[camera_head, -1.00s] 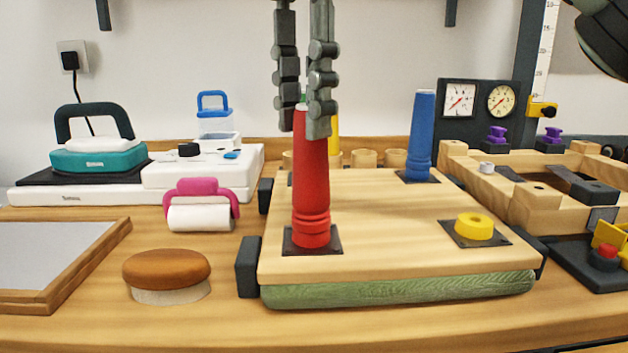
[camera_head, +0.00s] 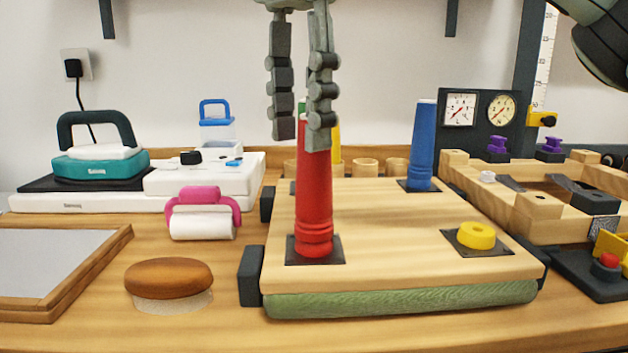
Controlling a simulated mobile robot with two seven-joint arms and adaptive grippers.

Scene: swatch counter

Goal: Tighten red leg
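The red leg (camera_head: 314,200) stands upright on a dark square plate at the near left corner of the pale wooden tabletop (camera_head: 385,235). My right gripper (camera_head: 301,140) hangs above it with its two fingers pointing down and apart. One finger overlaps the top of the red leg in the head view; the other is to the left, with a visible gap to the leg. The leg's top is partly hidden, so contact with the overlapping finger is unclear. My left gripper is not in view.
A blue leg (camera_head: 423,145) stands at the far right corner. A yellow leg (camera_head: 336,145) shows partly behind the fingers. A short yellow piece (camera_head: 476,235) is at the near right corner. A brown-topped pad (camera_head: 168,278) and pink-handled roller (camera_head: 203,213) lie left.

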